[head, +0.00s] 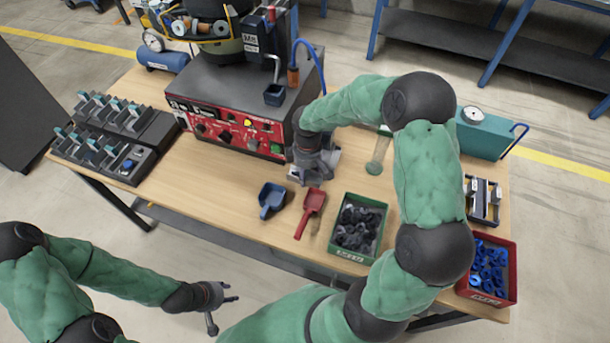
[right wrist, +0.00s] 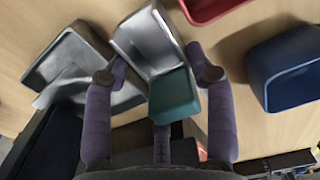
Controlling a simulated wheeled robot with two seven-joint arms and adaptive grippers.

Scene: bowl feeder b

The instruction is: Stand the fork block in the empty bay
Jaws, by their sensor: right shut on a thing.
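My right gripper (head: 308,174) is low over the table, beside the front right corner of the red-fronted feeder. In the right wrist view its fingers (right wrist: 160,72) are shut on a silver piece with a teal block at its near end (right wrist: 173,97), which I take as the fork block. A silver holder with a recess (right wrist: 72,62) lies just left of the held piece; I cannot tell whether they touch or whether the recess is the empty bay. In the head view the gripper mostly hides the held piece. My left gripper (head: 225,314) is open and empty, off the table's front edge.
A blue scoop (head: 271,200) and a red scoop (head: 311,212) lie in front of the right gripper. A green bin of dark parts (head: 383,247) stands to their right. Racks with teal-topped pieces (head: 112,140) stand at the left.

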